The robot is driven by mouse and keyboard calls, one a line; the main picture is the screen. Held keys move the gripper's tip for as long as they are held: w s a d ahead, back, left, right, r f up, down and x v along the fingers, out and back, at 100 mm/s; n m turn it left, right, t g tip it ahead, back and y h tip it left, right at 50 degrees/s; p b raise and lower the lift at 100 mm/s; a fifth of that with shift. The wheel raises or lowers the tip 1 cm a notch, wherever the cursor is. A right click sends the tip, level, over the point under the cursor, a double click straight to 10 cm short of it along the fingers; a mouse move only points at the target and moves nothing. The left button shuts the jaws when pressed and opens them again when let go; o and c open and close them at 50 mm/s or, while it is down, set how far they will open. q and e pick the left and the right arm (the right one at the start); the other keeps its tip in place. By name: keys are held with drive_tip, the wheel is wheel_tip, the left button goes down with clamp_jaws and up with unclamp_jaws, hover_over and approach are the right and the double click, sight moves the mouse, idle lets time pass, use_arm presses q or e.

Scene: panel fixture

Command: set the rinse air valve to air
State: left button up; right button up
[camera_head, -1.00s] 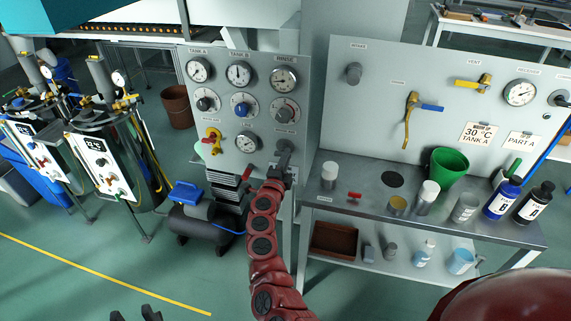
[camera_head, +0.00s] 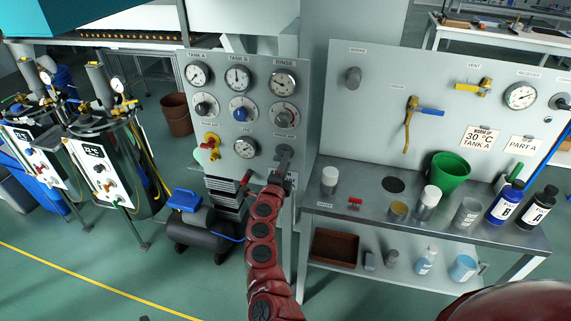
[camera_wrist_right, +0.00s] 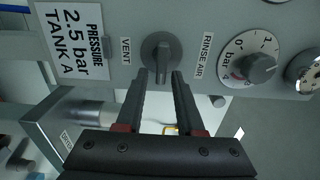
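The rinse air valve (camera_head: 284,153) is a grey knob with a lever handle at the lower right of the gauge panel (camera_head: 219,164). In the right wrist view the valve (camera_wrist_right: 161,48) sits between a "VENT" label (camera_wrist_right: 126,50) and a "RINSE AIR" label (camera_wrist_right: 206,55). My right gripper (camera_head: 283,175) is just in front of and below it in the head view. In the right wrist view its two fingers (camera_wrist_right: 160,85) are apart, with the handle's end near the gap between the tips. Contact cannot be told. My left gripper is not in view.
The rinse gauge (camera_head: 284,82) and rinse regulator knob (camera_head: 284,117) are above the valve. A yellow-and-red valve (camera_head: 211,143) is on the panel's left. A metal bench (camera_head: 330,206) with cups and bottles stands right of my arm. A compressor (camera_head: 203,223) is below left.

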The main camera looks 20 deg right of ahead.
drive_tip(key=shift+o, duration=0.2)
drive_tip(key=b+v, duration=0.2)
drive_tip(key=v, duration=1.5)
drive_tip(key=shift+a, duration=0.2)
drive_tip(key=shift+s, duration=0.15)
